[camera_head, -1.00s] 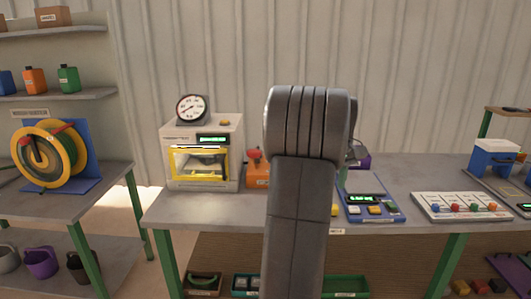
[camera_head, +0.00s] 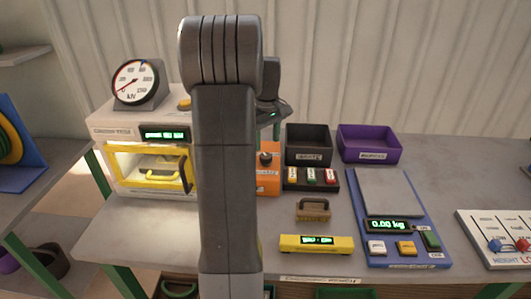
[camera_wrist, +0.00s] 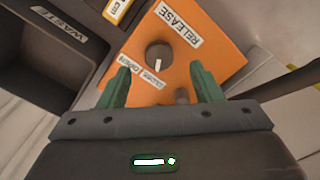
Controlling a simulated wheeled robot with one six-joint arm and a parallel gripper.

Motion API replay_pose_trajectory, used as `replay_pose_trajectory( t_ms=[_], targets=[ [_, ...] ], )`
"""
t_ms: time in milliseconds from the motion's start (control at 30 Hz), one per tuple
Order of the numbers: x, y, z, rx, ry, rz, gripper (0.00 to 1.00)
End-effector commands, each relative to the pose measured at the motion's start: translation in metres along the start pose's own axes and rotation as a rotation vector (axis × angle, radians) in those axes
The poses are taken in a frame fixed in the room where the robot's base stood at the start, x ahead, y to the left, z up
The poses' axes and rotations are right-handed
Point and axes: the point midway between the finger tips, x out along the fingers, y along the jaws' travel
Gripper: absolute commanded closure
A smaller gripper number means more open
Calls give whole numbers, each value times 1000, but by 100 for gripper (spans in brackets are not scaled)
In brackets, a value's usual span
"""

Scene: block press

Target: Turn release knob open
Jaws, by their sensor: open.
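The release knob (camera_wrist: 158,55) is a dark round knob with a white pointer line. In the head view the knob (camera_head: 265,158) shows just right of my arm, on the orange box (camera_head: 267,182), which is partly hidden by the arm. My gripper (camera_wrist: 165,88) has two green fingers spread apart, with nothing between them. The knob lies just beyond the fingertips, apart from them as far as I can tell.
The press machine (camera_head: 112,135) with a gauge (camera_head: 137,82) stands left of my arm. A black waste bin (camera_head: 309,143), a purple bin (camera_head: 370,143) and a button box (camera_head: 311,180) stand to the right. A blue scale (camera_head: 398,225) is farther right. A yellow display bar (camera_head: 317,245) lies in front.

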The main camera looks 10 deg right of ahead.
Motion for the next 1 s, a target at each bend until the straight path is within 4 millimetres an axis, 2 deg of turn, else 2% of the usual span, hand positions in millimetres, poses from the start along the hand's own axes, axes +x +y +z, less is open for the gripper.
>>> replay_pose_trajectory(
  t_ms=[100, 300, 500, 733, 933, 967, 1000],
  targets=[
    [24, 0, 1, 0, -3, -2, 41],
    [51, 0, 0, 0, -1, -1, 41],
    [61, 0, 0, 0, 0, 0, 41],
    [61, 0, 0, 0, 0, 0, 41],
    [61, 0, 0, 0, 0, 0, 80],
    [61, 0, 0, 0, 0, 0, 85],
    [61, 0, 0, 0, 0, 0, 85]
  ],
)
